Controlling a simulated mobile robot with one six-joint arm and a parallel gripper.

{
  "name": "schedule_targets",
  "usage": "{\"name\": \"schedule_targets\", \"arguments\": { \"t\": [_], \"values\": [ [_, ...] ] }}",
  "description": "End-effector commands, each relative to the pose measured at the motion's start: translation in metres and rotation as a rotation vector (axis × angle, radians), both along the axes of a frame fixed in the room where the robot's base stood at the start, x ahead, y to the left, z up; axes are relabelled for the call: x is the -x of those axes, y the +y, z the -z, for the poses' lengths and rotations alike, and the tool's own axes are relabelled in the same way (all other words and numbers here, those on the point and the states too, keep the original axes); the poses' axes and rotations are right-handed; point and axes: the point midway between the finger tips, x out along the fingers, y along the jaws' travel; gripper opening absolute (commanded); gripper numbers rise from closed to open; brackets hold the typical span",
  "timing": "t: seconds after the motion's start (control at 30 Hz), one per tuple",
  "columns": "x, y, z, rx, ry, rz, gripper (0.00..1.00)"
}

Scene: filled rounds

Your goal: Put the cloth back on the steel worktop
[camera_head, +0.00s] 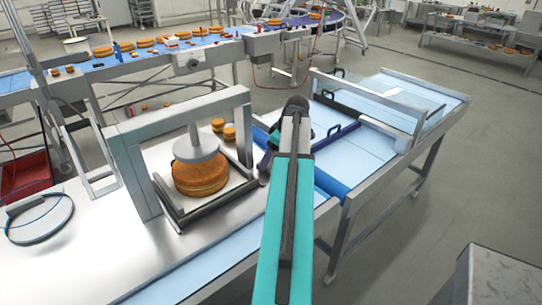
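I cannot make out a cloth anywhere in this view. A broad steel worktop (110,262) fills the lower left, with a bare shiny front part. My teal and black arm reaches up from the bottom middle and bends over near the press. My gripper (264,166) seems to be the dark shape just left of the arm, low beside the press's right side. The arm hides much of it, so its fingers and anything between them cannot be told.
A steel press frame (134,160) stands over a round filled cake (201,178). Small rounds (229,133) sit behind it. A blue conveyor (385,145) with a clear guard is at right. A round hoop (38,218) lies at left. A grey box (500,280) is at lower right.

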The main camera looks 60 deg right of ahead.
Motion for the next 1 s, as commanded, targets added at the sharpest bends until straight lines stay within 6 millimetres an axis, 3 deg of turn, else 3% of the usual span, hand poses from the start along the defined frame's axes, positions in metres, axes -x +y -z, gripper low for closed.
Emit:
{"name": "schedule_targets", "arguments": {
  "t": [0.57,0.6,0.7,1.0],
  "values": [
    [0.0002,-0.0002,0.0098,0.001,0.000,0.000,0.53],
    [0.0002,-0.0002,0.0101,0.001,0.000,0.000,0.76],
    [0.0003,-0.0003,0.0094,0.001,0.000,0.000,0.93],
    [0.0003,-0.0003,0.0091,0.001,0.000,0.000,0.93]
  ]
}}
